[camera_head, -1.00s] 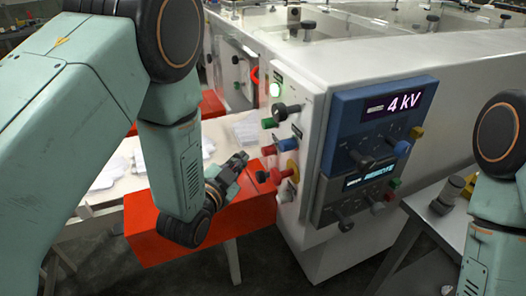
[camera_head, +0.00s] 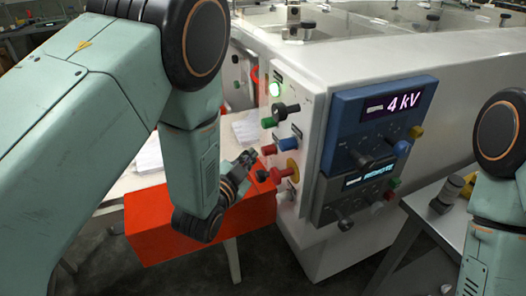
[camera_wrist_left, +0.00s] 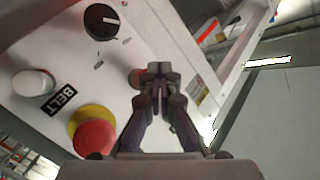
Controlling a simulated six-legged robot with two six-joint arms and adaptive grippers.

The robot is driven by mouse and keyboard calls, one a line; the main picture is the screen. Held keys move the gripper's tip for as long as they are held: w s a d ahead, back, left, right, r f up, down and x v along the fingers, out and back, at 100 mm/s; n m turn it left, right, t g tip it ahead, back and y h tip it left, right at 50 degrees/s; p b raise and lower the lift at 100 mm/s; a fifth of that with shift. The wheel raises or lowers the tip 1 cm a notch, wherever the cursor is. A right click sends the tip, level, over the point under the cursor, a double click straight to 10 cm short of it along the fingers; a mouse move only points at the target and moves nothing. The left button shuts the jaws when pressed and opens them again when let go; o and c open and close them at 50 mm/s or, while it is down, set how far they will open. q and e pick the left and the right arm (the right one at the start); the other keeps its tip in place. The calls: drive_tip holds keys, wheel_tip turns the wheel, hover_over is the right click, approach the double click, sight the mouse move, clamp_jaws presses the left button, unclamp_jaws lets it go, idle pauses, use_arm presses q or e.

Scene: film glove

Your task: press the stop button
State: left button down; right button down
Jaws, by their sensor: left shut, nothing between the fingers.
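The stop button is a red mushroom head (camera_wrist_left: 95,140) on a yellow collar in the left wrist view, at the lower left beside my fingers. In the head view its red head (camera_head: 277,175) and yellow collar stick out from the white machine's left face. My left gripper (camera_head: 248,158) is shut and empty, just left of the button in the head view. In the left wrist view its closed fingertips (camera_wrist_left: 157,70) point at the panel, off to the side of the button. I cannot tell whether the tips touch anything. My right gripper is out of view.
A white knob (camera_wrist_left: 34,83) sits by the BELT label. An orange-red beam (camera_head: 150,222) lies below my left gripper.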

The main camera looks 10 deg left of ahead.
use_arm(q)
drive_tip(key=shift+d, duration=0.1)
idle(0.7)
drive_tip(key=shift+w+d, duration=0.2)
drive_tip(key=shift+d, duration=0.05)
drive_tip(key=shift+w+d, duration=0.25)
drive_tip(key=shift+d, duration=0.1)
idle(0.9)
drive_tip(key=shift+a, duration=0.1)
drive_tip(key=shift+s+a, duration=0.45)
drive_tip(key=shift+a, duration=0.2)
drive_tip(key=shift+s+a+b, duration=0.15)
drive_tip(key=shift+s+a, duration=0.55)
drive_tip(key=shift+a, duration=0.35)
drive_tip(key=shift+s+a+b, duration=0.15)
drive_tip(key=shift+s+a, duration=0.55)
drive_tip(key=shift+a, duration=0.3)
